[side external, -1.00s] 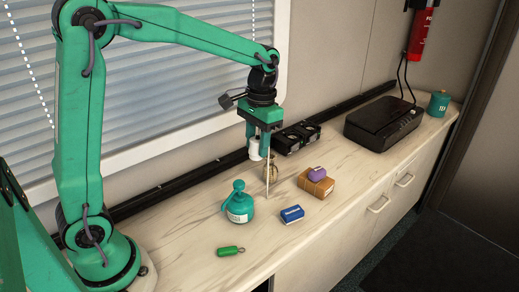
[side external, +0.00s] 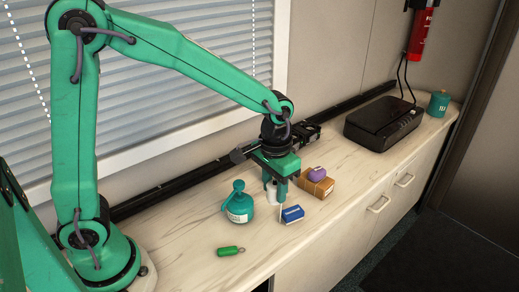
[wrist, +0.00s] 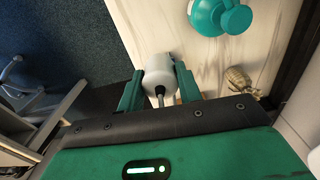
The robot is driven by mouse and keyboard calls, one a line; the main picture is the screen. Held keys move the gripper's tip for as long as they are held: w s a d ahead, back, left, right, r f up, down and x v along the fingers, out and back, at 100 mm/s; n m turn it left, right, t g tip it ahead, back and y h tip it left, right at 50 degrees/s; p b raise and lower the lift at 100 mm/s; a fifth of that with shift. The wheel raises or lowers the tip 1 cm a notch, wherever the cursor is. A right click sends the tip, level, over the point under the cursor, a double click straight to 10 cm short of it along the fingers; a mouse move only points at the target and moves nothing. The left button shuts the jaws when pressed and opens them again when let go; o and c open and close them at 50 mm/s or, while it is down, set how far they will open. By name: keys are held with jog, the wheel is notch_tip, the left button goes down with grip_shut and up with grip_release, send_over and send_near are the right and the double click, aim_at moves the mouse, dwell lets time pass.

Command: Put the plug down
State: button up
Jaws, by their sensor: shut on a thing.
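The plug (wrist: 160,72), a pale grey-white cylinder with a dark thin stem, is clamped between the two green fingers of my gripper (wrist: 158,88) in the wrist view. In the side view the plug (side external: 272,192) shows white between the fingers of my gripper (side external: 276,194), low over the counter (side external: 190,233). A thin pale strip shows below the gripper. I cannot tell whether the plug touches the counter.
A teal bottle (side external: 238,204) stands left of my gripper. A blue-white block (side external: 293,214) lies close on its right. A purple item (side external: 317,174) sits on a brown box (side external: 319,187). A black device (side external: 383,122) stands farther right.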

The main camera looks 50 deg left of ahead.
jog(key=w+a+f, duration=0.2)
jog(key=a, duration=0.1)
jog(key=w+a+f, duration=0.2)
jog(key=a, duration=0.1)
jog(key=w+a+f, duration=0.2)
jog(key=a+f, duration=0.1)
jog(key=shift+a, duration=0.4)
jog(key=shift+f, duration=1.95)
jog(key=shift+f, duration=0.15)
jog(key=o, duration=1.1)
jog(key=shift+c, duration=0.2)
